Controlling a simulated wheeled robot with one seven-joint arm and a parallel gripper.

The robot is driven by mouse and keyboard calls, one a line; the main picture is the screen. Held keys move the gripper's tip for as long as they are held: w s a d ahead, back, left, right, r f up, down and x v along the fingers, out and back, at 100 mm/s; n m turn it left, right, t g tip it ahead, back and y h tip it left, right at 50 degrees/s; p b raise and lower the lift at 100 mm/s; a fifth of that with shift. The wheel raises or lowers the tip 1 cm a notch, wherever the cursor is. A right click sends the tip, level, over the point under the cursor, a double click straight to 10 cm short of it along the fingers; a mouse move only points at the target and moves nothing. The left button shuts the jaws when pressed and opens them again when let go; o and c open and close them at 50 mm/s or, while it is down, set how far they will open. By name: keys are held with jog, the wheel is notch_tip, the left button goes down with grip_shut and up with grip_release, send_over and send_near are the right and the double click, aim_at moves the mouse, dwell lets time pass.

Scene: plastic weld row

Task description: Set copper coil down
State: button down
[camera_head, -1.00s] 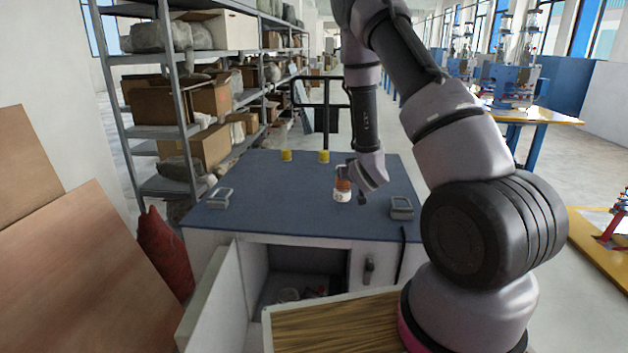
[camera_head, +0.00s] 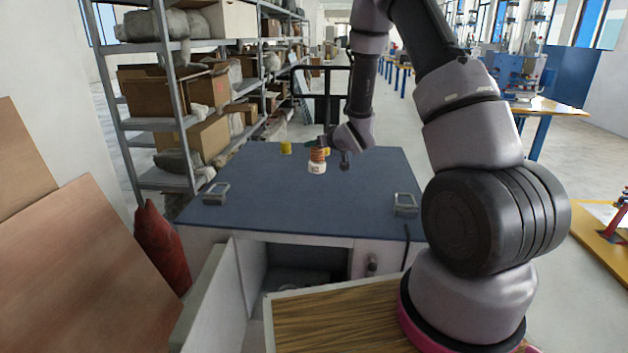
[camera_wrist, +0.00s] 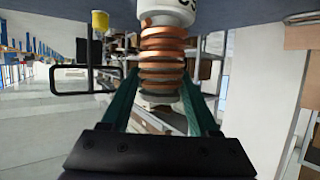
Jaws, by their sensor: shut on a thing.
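The copper coil (camera_head: 317,156) has orange-brown windings and a white end cap at its lower end. It stands roughly upright over the far middle of the blue-grey cabinet top (camera_head: 260,195). My gripper (camera_head: 321,147) reaches it from the right and is shut on it. In the wrist view the coil (camera_wrist: 162,55) sits between the two green fingers of my gripper (camera_wrist: 161,82), its white cap towards the cabinet top (camera_wrist: 235,10). I cannot tell whether the cap touches the surface.
A yellow piece (camera_head: 285,147) stands at the back left of the cabinet top and shows in the wrist view (camera_wrist: 100,20). Metal handles stand at the left (camera_head: 216,193) and right (camera_head: 405,204) edges. The front middle of the top is clear. Shelving (camera_head: 165,95) stands behind left.

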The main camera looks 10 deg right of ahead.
aim_at(311, 164)
jog(key=shift+w+a+r+n+y, duration=0.5)
jog(key=shift+w+a+r, duration=0.05)
jog(key=shift+a+r, duration=0.3)
jog(key=f, duration=0.5)
jog(key=shift+a, duration=0.2)
jog(key=shift+f, duration=2.3)
jog(key=shift+f, duration=0.1)
jog(key=shift+c, duration=0.7)
grip_release()
